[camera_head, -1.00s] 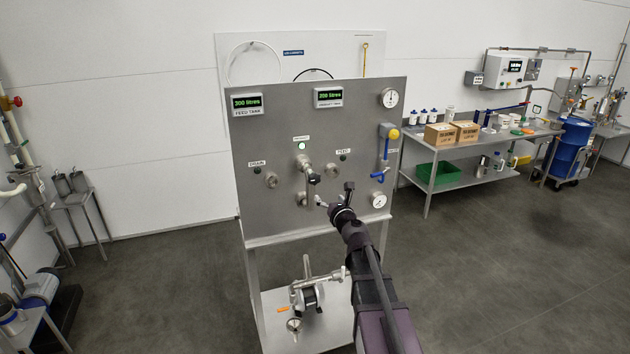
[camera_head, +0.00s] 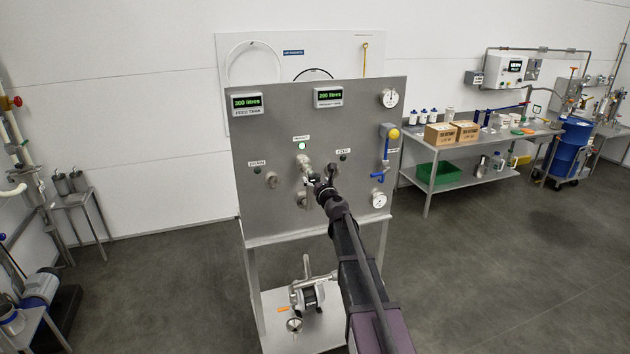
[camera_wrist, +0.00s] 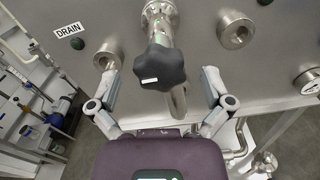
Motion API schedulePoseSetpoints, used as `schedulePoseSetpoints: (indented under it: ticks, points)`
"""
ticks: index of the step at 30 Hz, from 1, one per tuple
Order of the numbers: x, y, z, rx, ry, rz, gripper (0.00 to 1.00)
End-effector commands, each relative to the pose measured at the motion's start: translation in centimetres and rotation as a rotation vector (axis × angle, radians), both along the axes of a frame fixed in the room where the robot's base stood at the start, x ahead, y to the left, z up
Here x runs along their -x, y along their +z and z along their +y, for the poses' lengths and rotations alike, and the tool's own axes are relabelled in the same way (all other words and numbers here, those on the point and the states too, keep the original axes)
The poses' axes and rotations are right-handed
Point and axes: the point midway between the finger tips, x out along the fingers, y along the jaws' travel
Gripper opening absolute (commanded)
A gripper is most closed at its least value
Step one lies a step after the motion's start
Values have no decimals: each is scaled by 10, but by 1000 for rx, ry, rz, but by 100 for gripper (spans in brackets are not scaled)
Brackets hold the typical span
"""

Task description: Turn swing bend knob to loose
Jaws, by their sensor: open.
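The swing bend knob (camera_wrist: 158,68) is a dark lobed hand knob with a small white mark, on a steel pipe bend (camera_wrist: 178,100) at the panel. In the wrist view it sits between the two fingers of my gripper (camera_wrist: 160,85), which is open with one finger on each side. Neither finger visibly touches the knob. In the head view my gripper (camera_head: 318,184) is in front of the bend's upper end (camera_head: 305,165), and my arm hides most of the knob and the lower bend.
The steel panel (camera_head: 350,125) carries a DRAIN port (camera_head: 271,180), gauges and displays. In the wrist view a port (camera_wrist: 108,55) is at left and another (camera_wrist: 235,30) at right. A pump (camera_head: 308,296) stands on the lower shelf.

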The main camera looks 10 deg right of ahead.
Motion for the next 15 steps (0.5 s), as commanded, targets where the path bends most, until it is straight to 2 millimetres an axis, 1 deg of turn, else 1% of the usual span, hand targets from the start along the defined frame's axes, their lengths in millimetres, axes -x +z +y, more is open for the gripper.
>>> schedulePoseSetpoints:
  ticks: [1,3,14,15]
  points:
    - [-5,0,0,0,0,0,100]
    - [-7,0,1,0,0,0,100]
    - [-8,0,1,0,0,0,100]
    - [-8,0,1,0,0,0,88]
